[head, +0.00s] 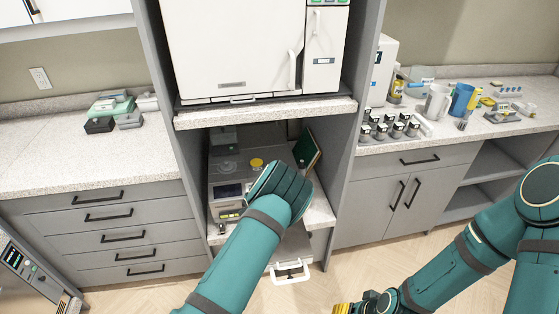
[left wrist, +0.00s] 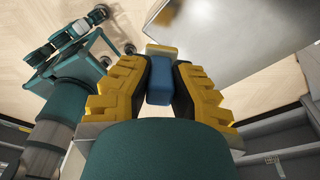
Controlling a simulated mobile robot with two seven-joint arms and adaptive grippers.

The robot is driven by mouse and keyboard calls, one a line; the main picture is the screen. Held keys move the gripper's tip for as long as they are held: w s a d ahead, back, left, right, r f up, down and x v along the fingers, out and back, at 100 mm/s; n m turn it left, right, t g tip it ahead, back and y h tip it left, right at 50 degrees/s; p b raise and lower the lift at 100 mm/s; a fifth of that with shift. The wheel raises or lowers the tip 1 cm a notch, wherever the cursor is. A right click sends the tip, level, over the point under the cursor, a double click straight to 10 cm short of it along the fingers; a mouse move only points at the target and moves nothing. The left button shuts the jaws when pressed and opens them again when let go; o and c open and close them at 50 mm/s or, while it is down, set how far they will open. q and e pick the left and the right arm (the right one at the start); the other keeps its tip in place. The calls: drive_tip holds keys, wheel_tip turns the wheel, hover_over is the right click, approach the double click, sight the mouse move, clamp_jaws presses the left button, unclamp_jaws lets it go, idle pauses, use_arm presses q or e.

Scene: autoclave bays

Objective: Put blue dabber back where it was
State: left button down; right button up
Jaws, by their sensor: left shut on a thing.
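The blue dabber (left wrist: 160,85) shows in the left wrist view as a blue block with a yellowish end. It sits between the two yellow, black-padded fingers of my left gripper (left wrist: 160,68), which is shut on it. In the head view my left forearm reaches to the open bay under the white autoclave, and its wrist hides the fingers and the dabber. My right gripper (head: 346,308) is at the bottom edge of the head view, mostly cut off, with only a bit of yellow finger showing.
The lower bay holds a grey instrument (head: 228,190) with a display and a green board (head: 308,149). A pulled-out tray with a white handle (head: 290,272) is below. The autoclave shelf (head: 265,115) overhangs the bay. The right counter (head: 450,143) carries several jars, cups and small items; the left counter (head: 70,155) is mostly clear.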

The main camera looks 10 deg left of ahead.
use_arm(q)
drive_tip(key=w+d+r+m+p, duration=0.1)
drive_tip(key=d+m, duration=0.5)
drive_tip(key=m, duration=0.6)
drive_tip(key=w+d+r+m+t+y+p, duration=0.1)
drive_tip(key=w+d+m+p, duration=0.3)
drive_tip(key=m, duration=0.8)
drive_tip(key=shift+w+d+r+p, duration=0.25)
drive_tip(key=shift+d+r+p, duration=0.35)
drive_tip(key=shift+d, duration=0.65)
drive_tip(key=shift+r, duration=0.1)
